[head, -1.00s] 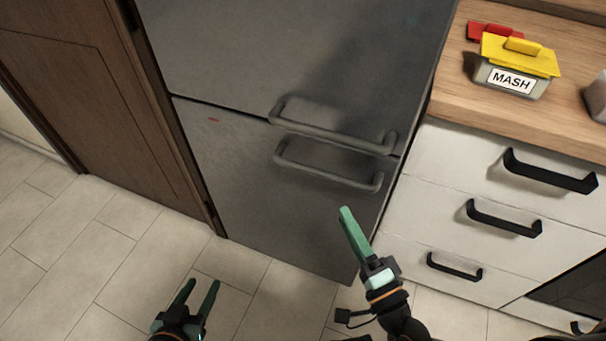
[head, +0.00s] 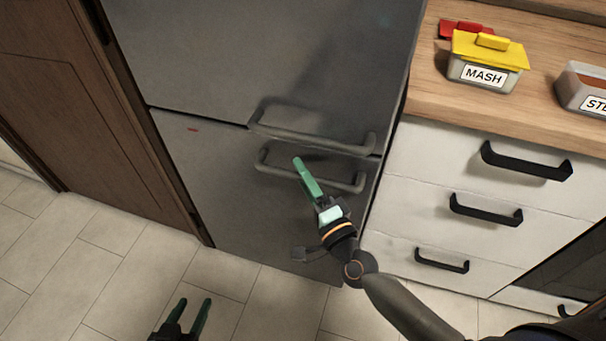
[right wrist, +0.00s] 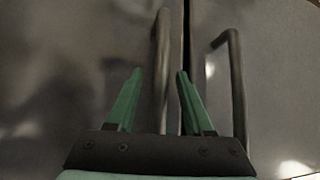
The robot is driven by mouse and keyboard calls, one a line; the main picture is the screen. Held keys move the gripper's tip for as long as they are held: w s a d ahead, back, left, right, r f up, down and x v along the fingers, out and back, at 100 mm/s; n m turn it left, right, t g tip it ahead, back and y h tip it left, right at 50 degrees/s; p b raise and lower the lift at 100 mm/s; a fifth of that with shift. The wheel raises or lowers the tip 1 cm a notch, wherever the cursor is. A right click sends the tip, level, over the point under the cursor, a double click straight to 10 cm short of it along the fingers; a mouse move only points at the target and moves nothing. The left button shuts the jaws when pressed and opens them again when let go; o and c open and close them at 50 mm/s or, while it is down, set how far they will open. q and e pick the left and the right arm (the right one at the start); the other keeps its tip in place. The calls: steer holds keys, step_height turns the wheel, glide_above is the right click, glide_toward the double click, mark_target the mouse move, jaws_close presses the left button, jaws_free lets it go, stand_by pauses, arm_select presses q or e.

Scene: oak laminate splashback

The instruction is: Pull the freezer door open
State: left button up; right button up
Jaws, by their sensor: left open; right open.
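The freezer door (head: 235,200) is the lower grey door of the fridge, and it is shut. Its bar handle (head: 275,168) runs just below the seam. My right gripper (head: 298,162) is open in front of this handle, with its fingers one above the other. In the right wrist view, the freezer handle (right wrist: 163,50) shows between the two green fingers (right wrist: 158,74). I cannot tell whether the fingers reach around it or stop short. My left gripper (head: 191,302) is open and empty, low over the floor.
The upper fridge door (head: 270,50) is shut, and its handle (head: 310,137) lies close above the freezer handle. White drawers (head: 440,210) with black handles stand to the right. A brown wooden door (head: 80,110) is at the left. Tiled floor (head: 110,270) in front is clear.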

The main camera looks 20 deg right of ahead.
steer(key=shift+c, duration=0.4)
jaws_close()
stand_by(1.0)
